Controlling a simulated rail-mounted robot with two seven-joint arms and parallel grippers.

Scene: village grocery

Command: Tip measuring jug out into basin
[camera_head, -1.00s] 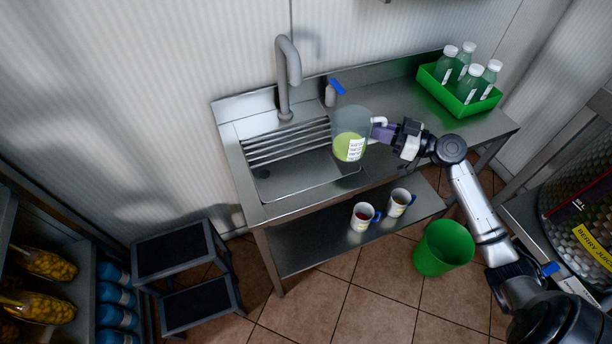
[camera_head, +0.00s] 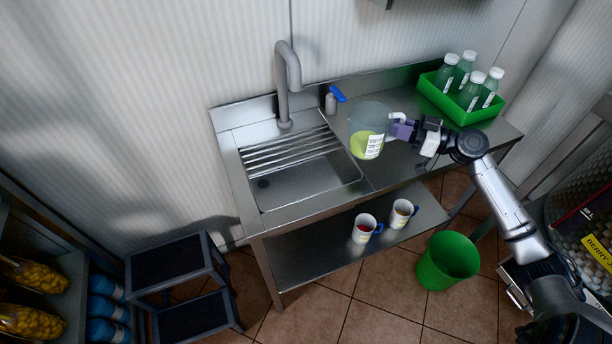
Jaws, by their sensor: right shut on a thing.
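The measuring jug (camera_head: 368,118) is clear, with yellow-green liquid in its lower part and a white label. My right gripper (camera_head: 402,129) is shut on the jug's handle at its right side. The jug looks upright, at the right edge of the basin; whether it is clear of the counter I cannot tell. The steel basin (camera_head: 290,189) is to its left, with a slatted rack (camera_head: 288,147) across its back part. The basin floor in view looks empty, with a dark drain at the left. My left gripper is out of view.
A tall tap (camera_head: 289,80) stands behind the basin, and a blue-levered dispenser (camera_head: 332,100) is just behind the jug. A green crate of bottles (camera_head: 455,105) sits at the counter's right. Two mugs (camera_head: 364,227) stand on the lower shelf; a green bin (camera_head: 446,262) is on the floor.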

